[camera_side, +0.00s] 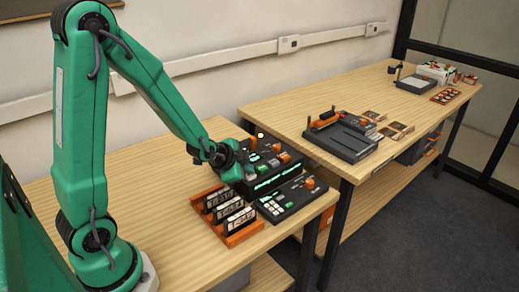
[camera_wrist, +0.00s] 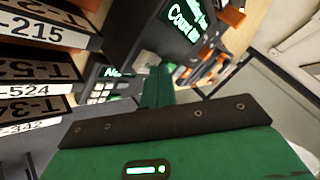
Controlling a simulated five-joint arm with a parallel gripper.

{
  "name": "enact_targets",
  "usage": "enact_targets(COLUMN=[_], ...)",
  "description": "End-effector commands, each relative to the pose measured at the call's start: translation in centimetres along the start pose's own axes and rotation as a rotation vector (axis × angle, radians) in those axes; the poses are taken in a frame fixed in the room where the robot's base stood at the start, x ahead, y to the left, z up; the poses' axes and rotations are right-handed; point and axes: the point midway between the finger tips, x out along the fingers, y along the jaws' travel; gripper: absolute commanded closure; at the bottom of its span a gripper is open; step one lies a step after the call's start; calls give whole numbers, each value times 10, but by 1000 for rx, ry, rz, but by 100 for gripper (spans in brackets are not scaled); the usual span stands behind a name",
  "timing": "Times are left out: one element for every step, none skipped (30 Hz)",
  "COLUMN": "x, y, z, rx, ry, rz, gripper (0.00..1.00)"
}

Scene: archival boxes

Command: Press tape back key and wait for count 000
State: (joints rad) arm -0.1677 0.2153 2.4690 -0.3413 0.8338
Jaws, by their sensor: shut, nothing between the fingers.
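A black tape unit (camera_side: 288,158) with orange knobs, lit keys and a green display stands at the table's right end. In the wrist view its tilted display (camera_wrist: 186,22) shows the word "Count", with digits I cannot read surely. My gripper (camera_side: 238,176) is shut and empty, low at the front left of the unit. In the wrist view my gripper's green finger (camera_wrist: 158,88) points toward the unit and the keypad. I cannot tell whether it touches a key. The tape back key cannot be picked out; the arm hides part of the unit.
A black keypad console (camera_side: 288,200) with pale keys lies in front of the unit. An orange rack (camera_side: 243,236) of labelled cartridges stands to its left, close to my gripper; the cartridges (camera_wrist: 40,88) fill the wrist view's left. A second table (camera_side: 290,118) holds other equipment beyond a gap.

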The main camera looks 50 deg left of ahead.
Motion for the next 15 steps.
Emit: enact_targets(x=[-1, -2, -3, -4, -5, -6, -7, -8, -9, -10, -10, -10, -11, -11, -11], y=[-1, -1, -2, -3, -4, -5, -5, -6, -7, -7, -8, -8, -8, -8, -8], z=[-1, -1, -2, -3, -3, -4, -5, -5, -6, -6, -7, -7, -7, -7, -7], rx=[0, 0, 0, 0, 0, 0, 0, 0, 0, 0, 0, 0, 0, 0, 0], ry=[-1, 0, 0, 1, 1, 0, 0, 0, 1, 1, 1, 1, 1, 0, 0], rz=[1, 0, 0, -1, -1, -1, 0, 0, -1, -1, -1, -1, -1, -1, 0], gripper=[100, 100, 100, 100, 100, 100, 100, 100, 100, 100, 100, 100, 100, 100, 100])
